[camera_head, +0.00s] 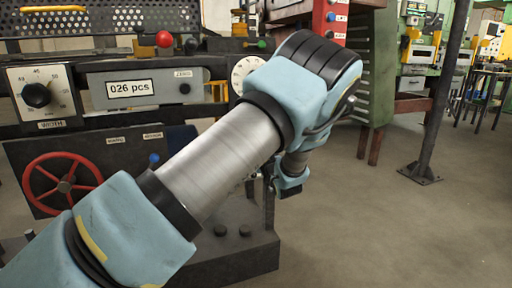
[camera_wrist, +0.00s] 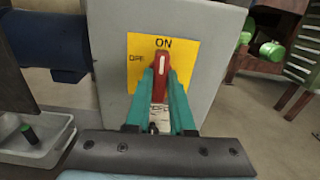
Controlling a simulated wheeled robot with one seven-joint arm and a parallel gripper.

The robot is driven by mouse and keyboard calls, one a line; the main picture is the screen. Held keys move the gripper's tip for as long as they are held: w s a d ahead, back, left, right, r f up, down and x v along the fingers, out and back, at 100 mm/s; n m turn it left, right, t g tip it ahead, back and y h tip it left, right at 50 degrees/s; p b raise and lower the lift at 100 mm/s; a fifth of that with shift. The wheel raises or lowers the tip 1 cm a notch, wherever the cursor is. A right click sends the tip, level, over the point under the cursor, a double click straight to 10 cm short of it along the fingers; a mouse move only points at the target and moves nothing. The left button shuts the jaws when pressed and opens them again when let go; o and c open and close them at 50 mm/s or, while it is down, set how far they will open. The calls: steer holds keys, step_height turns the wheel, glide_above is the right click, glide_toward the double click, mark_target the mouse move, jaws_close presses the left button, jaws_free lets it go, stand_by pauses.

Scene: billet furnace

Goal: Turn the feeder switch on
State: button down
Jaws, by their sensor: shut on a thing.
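The feeder switch shows in the wrist view as a red lever (camera_wrist: 162,57) with a pale stripe, on a yellow plate (camera_wrist: 190,62) fixed to a grey box (camera_wrist: 111,60). The plate reads ON at the top and OFF, partly covered, at the left. The lever stands about upright, with its tip just below the word ON. My gripper (camera_wrist: 161,74) has its two teal fingers shut on the lever from both sides, and they hide its lower part. In the head view my arm hides the switch and most of the gripper.
A machine panel with a WIDTH knob (camera_head: 37,95), a 026 pcs counter (camera_head: 140,87) and a red handwheel (camera_head: 63,184) is at the left. A dark post (camera_head: 437,100) stands at the right, with open floor before it. A grey tray (camera_wrist: 40,143) lies left of the gripper.

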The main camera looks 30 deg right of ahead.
steer(key=shift+f+m, duration=0.1)
steer(key=shift+m, duration=0.2)
steer(key=c, duration=0.8)
jaws_free()
steer(key=s, duration=0.3)
steer(key=s+a, duration=0.1)
steer(key=s, duration=0.3)
steer(key=s+p, duration=0.1)
steer(key=s, duration=0.2)
steer(key=shift+s+a, duration=0.2)
steer(key=shift+s, duration=0.2)
